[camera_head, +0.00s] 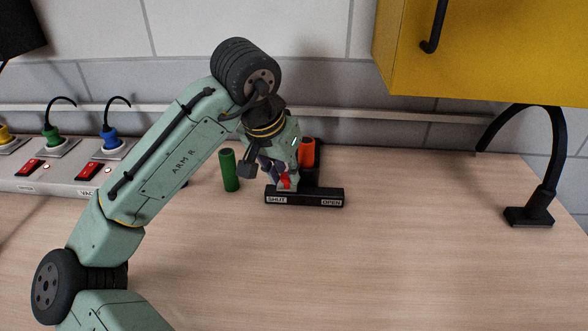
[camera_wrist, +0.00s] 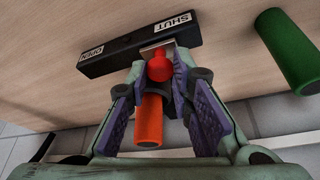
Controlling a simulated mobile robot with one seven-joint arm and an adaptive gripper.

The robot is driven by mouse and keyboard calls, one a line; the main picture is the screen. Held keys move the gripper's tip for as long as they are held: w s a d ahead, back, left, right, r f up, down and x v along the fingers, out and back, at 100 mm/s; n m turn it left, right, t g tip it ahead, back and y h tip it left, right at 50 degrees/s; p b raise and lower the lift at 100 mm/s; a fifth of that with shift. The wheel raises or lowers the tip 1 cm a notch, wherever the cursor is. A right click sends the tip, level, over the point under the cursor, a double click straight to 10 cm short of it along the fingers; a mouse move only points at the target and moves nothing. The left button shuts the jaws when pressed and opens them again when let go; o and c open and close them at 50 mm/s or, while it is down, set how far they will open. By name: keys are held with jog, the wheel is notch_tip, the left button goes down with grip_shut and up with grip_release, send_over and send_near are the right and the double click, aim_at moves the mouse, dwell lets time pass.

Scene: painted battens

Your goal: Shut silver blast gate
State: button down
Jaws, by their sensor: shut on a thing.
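The silver blast gate has a black base (camera_head: 318,197) marked SHUT at its left end and OPEN at its right end in the head view. Its base also shows in the wrist view (camera_wrist: 125,52). A silver plate (camera_wrist: 149,51) with a red knob (camera_wrist: 159,68) stands nearer the SHUT label. My gripper (camera_head: 285,181) is down at the SHUT end, its fingertips (camera_wrist: 160,78) shut on the red knob. My fingers partly hide the knob in the head view.
An orange cylinder (camera_head: 307,153) stands close behind the gate, and a green cylinder (camera_head: 229,170) stands to its left. A socket strip (camera_head: 60,180) with red switches is at the left. A black bracket (camera_head: 530,213) and a yellow cabinet (camera_head: 480,55) are at the right. The front worktop is clear.

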jog(key=shift+a, duration=0.2)
jog(key=c, duration=1.7)
grip_release()
jog(key=shift+a, duration=0.1)
jog(key=shift+r, duration=0.1)
jog(key=shift+s+r, duration=0.1)
jog(key=shift+r, duration=0.2)
jog(key=v, duration=1.1)
jog(key=shift+s, duration=0.2)
